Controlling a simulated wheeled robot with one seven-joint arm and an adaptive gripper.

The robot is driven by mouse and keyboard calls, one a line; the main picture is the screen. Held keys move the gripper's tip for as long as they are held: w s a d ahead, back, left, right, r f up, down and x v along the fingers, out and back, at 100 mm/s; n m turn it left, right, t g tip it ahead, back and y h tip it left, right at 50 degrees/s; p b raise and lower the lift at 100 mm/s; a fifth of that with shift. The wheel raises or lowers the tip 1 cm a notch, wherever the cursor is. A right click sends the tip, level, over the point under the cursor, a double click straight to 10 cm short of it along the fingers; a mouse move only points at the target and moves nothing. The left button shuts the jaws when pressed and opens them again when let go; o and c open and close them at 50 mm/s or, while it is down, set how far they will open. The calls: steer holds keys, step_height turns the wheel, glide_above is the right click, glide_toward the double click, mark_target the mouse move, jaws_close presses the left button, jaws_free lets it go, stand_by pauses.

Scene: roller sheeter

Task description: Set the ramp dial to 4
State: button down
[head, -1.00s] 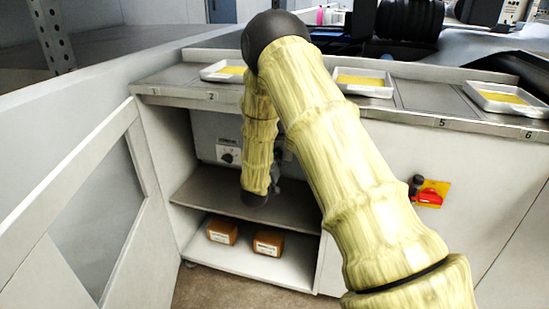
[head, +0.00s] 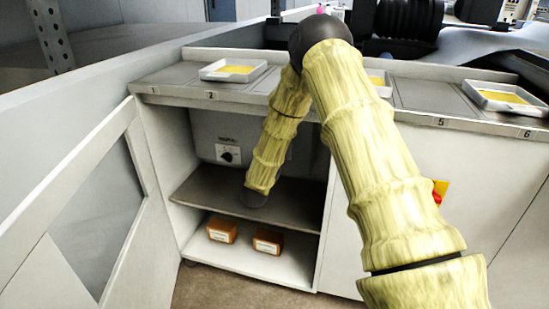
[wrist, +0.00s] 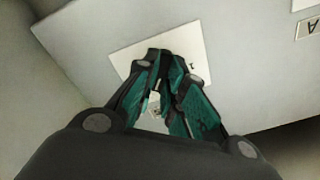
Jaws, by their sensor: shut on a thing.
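In the wrist view, my gripper (wrist: 168,62) has its fingers close together in front of a white dial plate (wrist: 128,60) on a grey box face. They are shut on a dial knob, which they almost wholly hide, so its pointer cannot be read. A small "1" shows on the plate just right of the fingers. In the head view, my arm hides the gripper and this plate. Another dial (head: 226,155), a dark knob on a white plate, shows left of my arm on the grey box (head: 205,130). Its label is too small to read.
The box stands in an open cabinet above a grey shelf (head: 215,193). Two brown blocks (head: 222,231) lie on the lower shelf. The open cabinet door (head: 85,215) is at the left. White trays (head: 234,71) with yellow sheets stand on the counter.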

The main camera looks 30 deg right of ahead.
steer(key=m, duration=0.3)
steer(key=m+b, duration=0.1)
steer(key=m, duration=0.1)
steer(key=shift+s+f+m, duration=0.15)
steer(key=shift+f+m, duration=0.05)
steer(key=shift+m, duration=0.2)
stand_by(0.4)
steer(key=c, duration=1.5)
jaws_free()
steer(key=shift+d, duration=0.1)
steer(key=shift+r, duration=0.1)
steer(key=v, duration=1.2)
